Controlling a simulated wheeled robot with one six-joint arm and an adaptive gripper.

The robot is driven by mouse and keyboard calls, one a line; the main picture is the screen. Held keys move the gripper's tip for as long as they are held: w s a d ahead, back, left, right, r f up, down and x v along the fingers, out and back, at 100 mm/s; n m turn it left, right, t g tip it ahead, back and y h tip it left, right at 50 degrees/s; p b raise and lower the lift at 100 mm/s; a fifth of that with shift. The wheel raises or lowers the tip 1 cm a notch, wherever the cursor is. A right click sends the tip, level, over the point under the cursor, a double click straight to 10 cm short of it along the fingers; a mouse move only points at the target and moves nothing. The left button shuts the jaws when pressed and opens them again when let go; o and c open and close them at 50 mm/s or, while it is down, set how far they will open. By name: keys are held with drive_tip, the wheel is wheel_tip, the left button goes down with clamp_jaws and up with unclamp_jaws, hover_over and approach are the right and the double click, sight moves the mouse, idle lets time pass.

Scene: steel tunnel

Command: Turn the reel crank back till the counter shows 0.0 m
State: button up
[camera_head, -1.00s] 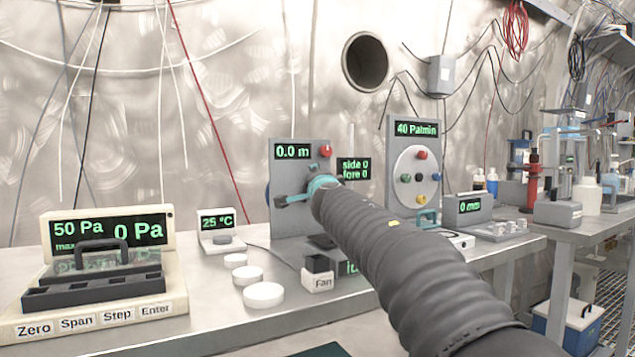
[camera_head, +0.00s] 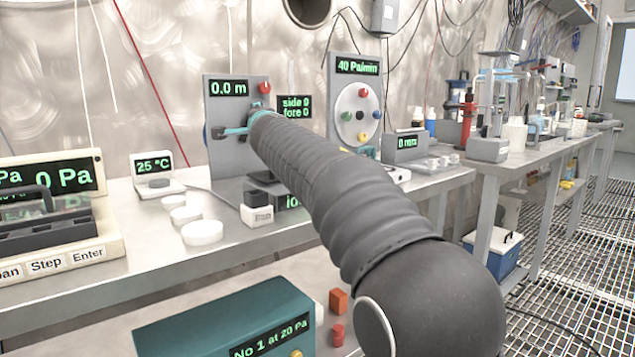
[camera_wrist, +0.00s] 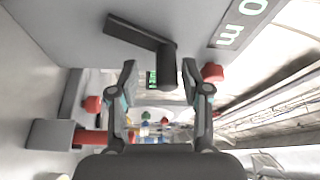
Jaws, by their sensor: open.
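The reel's counter (camera_head: 229,88) reads 0.0 m on an upright grey panel (camera_head: 220,155); part of it shows sideways in the wrist view (camera_wrist: 242,20). The dark crank arm (camera_wrist: 138,32) runs to a dark cylindrical handle (camera_wrist: 166,68). My gripper (camera_wrist: 160,78) is open, with one finger on each side of the handle and visible gaps between. In the head view my gripper (camera_head: 246,122) is in front of the panel, and my arm hides part of that area.
A red knob (camera_head: 264,88) is at the panel's upper right. A small display (camera_head: 295,106) and a dial panel (camera_head: 345,125) stand to the right. White discs (camera_head: 202,232) and a 25 °C display (camera_head: 153,165) are on the bench at left. A teal box (camera_head: 225,318) is lower in front.

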drive_tip(key=shift+w+d+f+m, duration=0.1)
drive_tip(key=shift+d+m, duration=0.1)
drive_tip(key=shift+m, duration=0.4)
